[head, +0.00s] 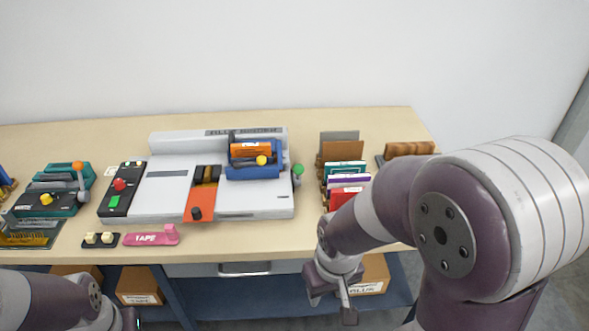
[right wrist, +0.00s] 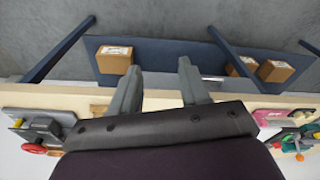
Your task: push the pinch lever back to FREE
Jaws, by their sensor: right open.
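A grey-white binding machine (head: 256,205) sits on the bench, with a blue clamp unit (head: 255,172) on its right part. A green-knobbed lever (head: 298,170) stands at its right side, and a yellow knob (head: 262,160) shows on the blue unit. No FREE label is readable, so I cannot tell which one is the pinch lever. My right gripper (head: 333,296) is open and empty, low in front of the bench edge and apart from the machine. Its two fingers also show in the right wrist view (right wrist: 160,72). My left gripper (head: 130,318) is mostly cut off at the bottom edge.
A black button panel (head: 122,189) and a teal machine with an orange-knobbed lever (head: 78,167) stand to the left. A pink tape holder (head: 152,237) lies near the front edge. A rack of coloured folders (head: 346,180) stands right of the binding machine. Cardboard boxes (head: 140,285) sit below.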

